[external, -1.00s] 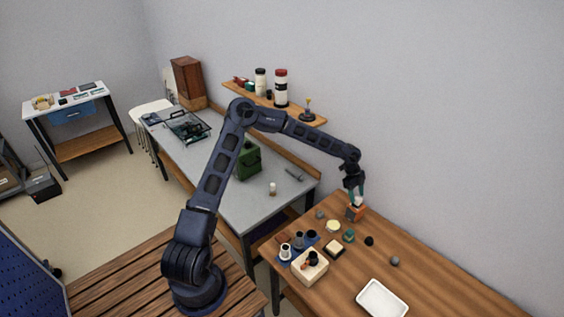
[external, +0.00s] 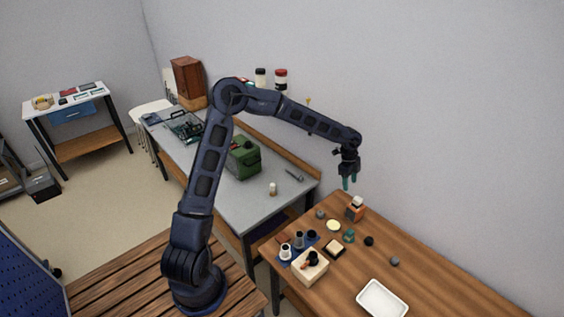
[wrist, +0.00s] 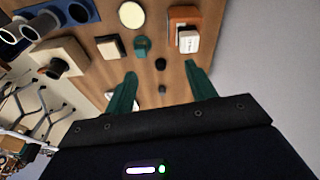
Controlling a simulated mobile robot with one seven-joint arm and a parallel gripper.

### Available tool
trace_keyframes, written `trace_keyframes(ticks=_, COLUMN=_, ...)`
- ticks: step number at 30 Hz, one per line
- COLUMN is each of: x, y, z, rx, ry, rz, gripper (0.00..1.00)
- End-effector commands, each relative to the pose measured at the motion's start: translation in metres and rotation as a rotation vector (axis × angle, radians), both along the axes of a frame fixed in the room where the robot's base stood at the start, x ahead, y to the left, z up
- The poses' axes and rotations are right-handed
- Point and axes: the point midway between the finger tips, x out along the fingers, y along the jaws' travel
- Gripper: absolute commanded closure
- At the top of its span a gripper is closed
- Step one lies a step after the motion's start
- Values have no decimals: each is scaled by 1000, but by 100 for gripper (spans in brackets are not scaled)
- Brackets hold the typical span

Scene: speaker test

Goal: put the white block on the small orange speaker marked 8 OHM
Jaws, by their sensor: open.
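The small orange speaker (external: 353,214) stands near the back edge of the wooden table, by the wall. The white block (external: 357,201) rests on top of it in the external view. In the wrist view the orange speaker (wrist: 183,13) and the white block (wrist: 187,41) show at the upper right, beyond my right finger. Any 8 OHM marking is too small to read. My gripper (external: 348,185) is above and slightly left of the block, apart from it. Its green fingers are spread and empty in the wrist view (wrist: 162,88).
Near the speaker stand a pale yellow disc (external: 333,226), a green knob (external: 348,237), a black knob (external: 369,241) and a grey knob (external: 395,261). A wooden box (external: 310,267) and a blue rack with cylinders lie left. A white tray (external: 382,298) is in front.

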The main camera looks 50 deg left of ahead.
Motion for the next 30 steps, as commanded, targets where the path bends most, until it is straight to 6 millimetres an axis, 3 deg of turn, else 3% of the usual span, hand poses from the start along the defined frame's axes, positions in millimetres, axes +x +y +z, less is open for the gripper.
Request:
trace_keyframes(ticks=11, x=-76, y=7, z=47, rx=195, ry=-5, rz=206, gripper=44)
trace_keyframes(ticks=30, x=-219, y=48, z=139, rx=324, ry=-116, rz=686, gripper=44)
